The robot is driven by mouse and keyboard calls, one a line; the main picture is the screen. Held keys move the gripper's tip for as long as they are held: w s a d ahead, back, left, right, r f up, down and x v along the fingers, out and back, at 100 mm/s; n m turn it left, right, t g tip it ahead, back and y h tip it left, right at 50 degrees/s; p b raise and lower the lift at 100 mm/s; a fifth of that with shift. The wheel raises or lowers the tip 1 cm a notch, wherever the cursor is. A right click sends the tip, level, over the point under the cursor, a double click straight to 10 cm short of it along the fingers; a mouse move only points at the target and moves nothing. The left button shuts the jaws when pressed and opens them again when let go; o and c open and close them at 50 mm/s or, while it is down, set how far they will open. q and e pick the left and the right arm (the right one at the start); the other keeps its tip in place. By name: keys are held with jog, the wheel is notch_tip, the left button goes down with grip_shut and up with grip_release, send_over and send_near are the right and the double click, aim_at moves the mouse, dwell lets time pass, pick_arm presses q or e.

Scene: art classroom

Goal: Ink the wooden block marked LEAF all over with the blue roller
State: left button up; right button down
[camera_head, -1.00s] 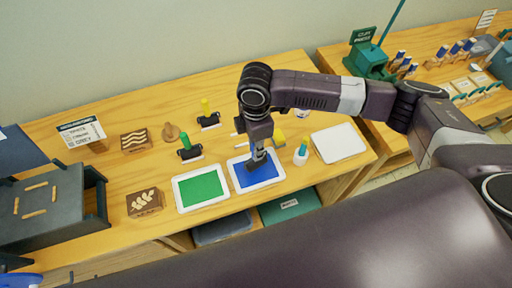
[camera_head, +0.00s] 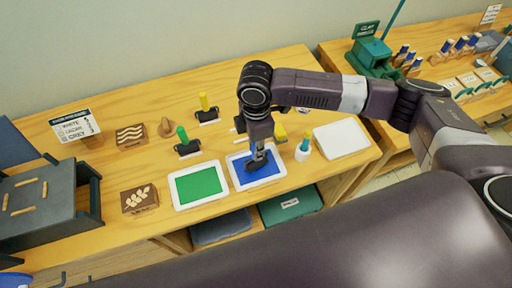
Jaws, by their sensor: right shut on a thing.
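The wooden block with a pale leaf pattern (camera_head: 139,199) lies on the table left of the green ink tray; its pattern faces up and shows no blue. My right gripper (camera_head: 258,157) points down over the blue ink tray (camera_head: 234,172), well to the right of the block. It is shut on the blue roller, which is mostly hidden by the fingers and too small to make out. Whether the roller touches the ink cannot be told. My left gripper is not in view.
A green ink tray (camera_head: 197,185) lies between block and blue tray. A green-handled roller (camera_head: 184,142), a yellow-handled roller (camera_head: 207,109) and a wave-pattern block (camera_head: 130,136) stand behind. A bottle (camera_head: 303,150) and white tray (camera_head: 341,139) are at right, a dark press (camera_head: 45,205) at left.

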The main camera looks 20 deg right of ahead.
jog(key=shift+f, duration=0.45)
dwell(0.6)
jog(key=shift+s+f+p, duration=0.1)
jog(key=shift+f+p, duration=0.05)
jog(key=shift+p, duration=0.2)
dwell(1.8)
notch_tip(320, 180, up, 7)
jog(key=p, duration=0.8)
dwell(0.5)
dwell(0.4)
